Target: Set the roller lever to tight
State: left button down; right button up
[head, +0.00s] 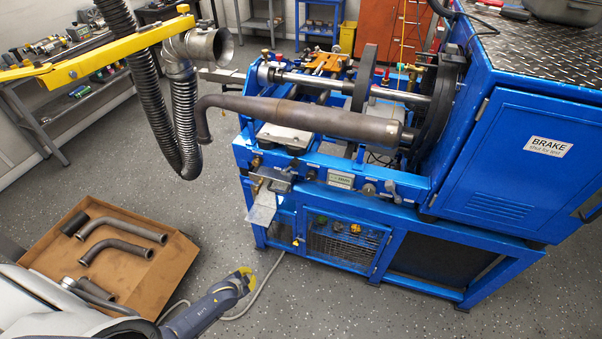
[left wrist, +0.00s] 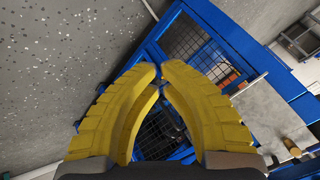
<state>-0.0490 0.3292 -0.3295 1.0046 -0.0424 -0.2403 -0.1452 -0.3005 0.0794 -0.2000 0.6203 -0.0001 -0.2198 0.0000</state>
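The blue dyno bench (head: 400,235) stands at the centre and right in the head view. Several small levers and knobs sit along its front rail, such as a silver one (head: 391,188); I cannot tell which is the roller lever or its setting. My left gripper (head: 246,279) is low in front of the bench's left end, apart from it. In the left wrist view its yellow fingers (left wrist: 160,70) meet closely at the tips with nothing held. Beyond them are the blue frame (left wrist: 190,148) and a grey plate (left wrist: 268,112). My right gripper is out of view.
A long brown exhaust pipe (head: 300,115) lies across the bench top. A grey plate (head: 262,209) juts from the bench's left front. A cardboard box (head: 170,265) of pipes is on the floor at left. Floor before the bench is mostly clear.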

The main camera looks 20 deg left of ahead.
pick_arm(q)
jog(key=w+r+m+t, duration=0.2)
jog(key=w+r+m, duration=0.1)
jog(key=w+r, duration=0.7)
jog(key=m+t+h, duration=0.5)
jog(key=m, duration=1)
send_near(309, 167)
jog(key=s, duration=0.4)
jog(key=shift+a+r+m, duration=0.2)
jog(key=shift+a+m, duration=0.3)
jog(key=shift+m, duration=0.2)
jog(key=shift+w, duration=0.1)
jog(key=shift+x, duration=5)
jog(key=shift+a+r, duration=0.1)
jog(key=shift+a, duration=0.1)
